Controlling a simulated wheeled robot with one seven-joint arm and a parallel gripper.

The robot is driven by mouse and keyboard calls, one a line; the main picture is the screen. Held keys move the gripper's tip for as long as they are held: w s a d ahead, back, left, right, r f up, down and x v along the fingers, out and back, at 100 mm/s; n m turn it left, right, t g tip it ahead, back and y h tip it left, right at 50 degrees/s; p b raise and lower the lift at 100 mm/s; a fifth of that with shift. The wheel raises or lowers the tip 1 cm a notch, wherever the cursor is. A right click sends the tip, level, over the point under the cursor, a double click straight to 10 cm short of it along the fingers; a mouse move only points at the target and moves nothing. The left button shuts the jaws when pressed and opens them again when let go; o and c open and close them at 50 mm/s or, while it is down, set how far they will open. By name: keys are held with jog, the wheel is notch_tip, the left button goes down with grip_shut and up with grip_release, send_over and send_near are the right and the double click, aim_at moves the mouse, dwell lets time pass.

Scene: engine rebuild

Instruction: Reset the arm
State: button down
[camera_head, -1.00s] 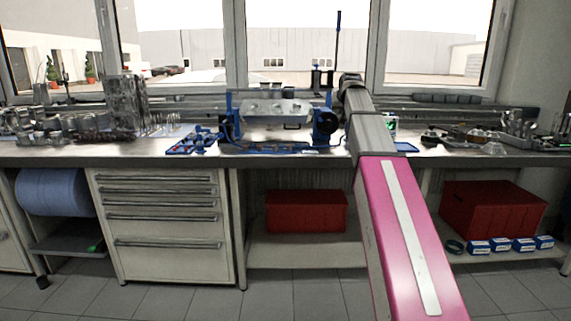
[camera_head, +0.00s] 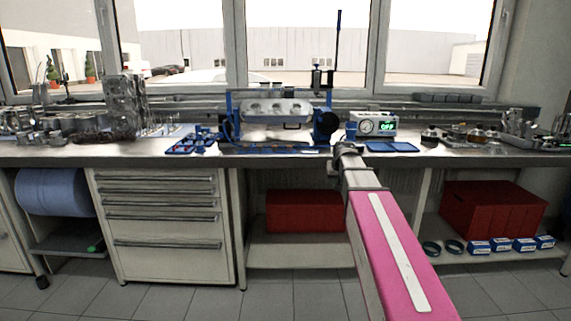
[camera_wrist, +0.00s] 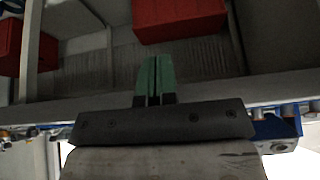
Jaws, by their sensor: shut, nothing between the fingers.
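My gripper shows in the wrist view (camera_wrist: 155,78), its two green fingers closed flat together with nothing between them. In the head view my pink arm reaches forward from the lower right, and its dark wrist end is at the front edge of the workbench (camera_head: 290,160). The fingers are hidden in that view. The wrist view looks at the underside area of the bench, with the fingers pointing toward the lower shelf.
A blue fixture holding a metal cylinder head (camera_head: 276,110) stands mid-bench. Red boxes (camera_head: 306,211) (camera_head: 492,208) sit on the lower shelf. Drawers (camera_head: 160,225) are left. Engine parts crowd both bench ends.

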jog(key=s+a+f+g, duration=0.2)
jog(key=s+f+g, duration=0.4)
jog(key=s+f, duration=2)
notch_tip(320, 180, down, 2)
jog(key=shift+s+f, duration=0.1)
jog(key=shift+s, duration=0.2)
